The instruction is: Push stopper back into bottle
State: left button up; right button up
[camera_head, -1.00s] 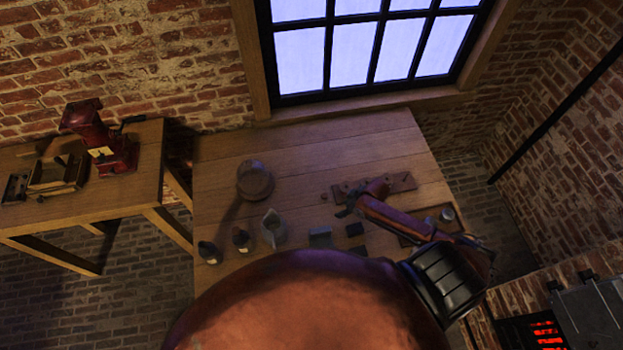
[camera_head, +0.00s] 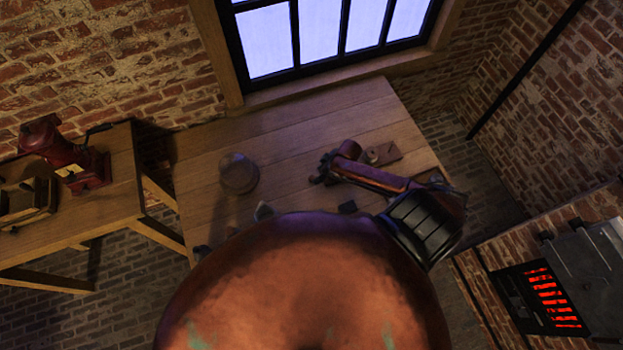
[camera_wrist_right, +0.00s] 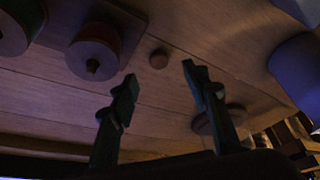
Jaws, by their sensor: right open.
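My right gripper (camera_head: 322,170) reaches in from the right over the wooden table in the head view. In the right wrist view its two fingers (camera_wrist_right: 158,80) are apart with nothing held between them. A small round brown piece, perhaps the stopper (camera_wrist_right: 158,58), lies on the table just beyond the gap between the fingertips. It cannot be made out in the head view, where the gripper covers that area. A dark bottle top (camera_head: 202,250) barely shows at the table's front left; the rest is hidden. My left gripper is not in view.
A round jar (camera_head: 239,174) stands on the table (camera_head: 290,135) left of the gripper. A board with small round parts (camera_head: 384,153) lies to its right. A side table with a red device (camera_head: 70,160) stands left. A large copper-coloured shape hides the table's front.

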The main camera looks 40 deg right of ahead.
aim_at(312, 178)
jog(key=shift+x, duration=1.1)
jog(key=shift+p+x, duration=0.4)
jog(key=shift+x, duration=2.2)
jog(key=shift+w, duration=0.15)
jog(key=shift+c, duration=0.5)
jog(key=c, duration=0.7)
